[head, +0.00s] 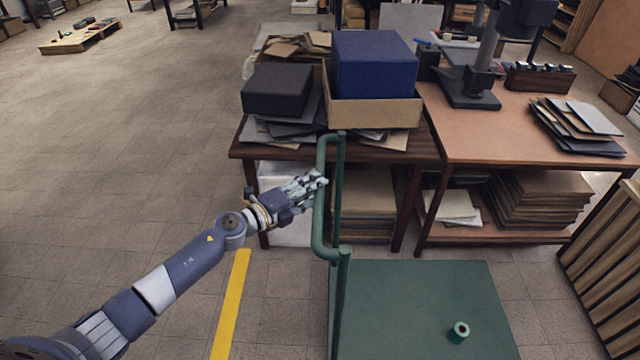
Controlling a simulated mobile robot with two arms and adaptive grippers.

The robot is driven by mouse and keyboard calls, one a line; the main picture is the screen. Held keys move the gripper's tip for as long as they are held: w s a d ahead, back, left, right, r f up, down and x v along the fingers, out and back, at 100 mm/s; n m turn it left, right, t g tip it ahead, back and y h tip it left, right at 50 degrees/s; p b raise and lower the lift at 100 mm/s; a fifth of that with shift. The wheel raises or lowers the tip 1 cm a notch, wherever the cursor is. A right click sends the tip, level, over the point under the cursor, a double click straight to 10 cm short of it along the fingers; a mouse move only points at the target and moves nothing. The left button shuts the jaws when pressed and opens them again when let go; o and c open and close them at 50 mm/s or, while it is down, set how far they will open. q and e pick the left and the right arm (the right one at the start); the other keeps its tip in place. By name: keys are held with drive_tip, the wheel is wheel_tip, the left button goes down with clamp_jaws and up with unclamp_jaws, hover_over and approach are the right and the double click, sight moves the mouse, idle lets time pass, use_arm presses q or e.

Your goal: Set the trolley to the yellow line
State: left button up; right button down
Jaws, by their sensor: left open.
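The green trolley (410,290) stands at the lower middle, its flat deck reaching right. Its tubular push handle (319,215) rises at the deck's left side. The yellow line (232,300) is on the floor left of the trolley, with a strip of bare floor between them. My left gripper (318,180) is open at the handle's left side, fingers pointing right at the tube. I cannot tell whether they touch it. My forearm passes over the floor left of the line. My right gripper is out of view.
A small green spool (459,332) stands on the deck. A dark wooden table (240,150) with boxes and a workbench (480,140) stand close behind the trolley. A slatted wooden rack (605,250) is at right. The floor at left is largely clear.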

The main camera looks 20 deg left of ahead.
use_arm(q)
drive_tip(key=shift+x, duration=1.5)
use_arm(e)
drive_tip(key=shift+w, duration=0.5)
use_arm(q)
clamp_jaws()
drive_tip(key=shift+s+a, duration=0.1)
drive_tip(key=shift+a, duration=0.05)
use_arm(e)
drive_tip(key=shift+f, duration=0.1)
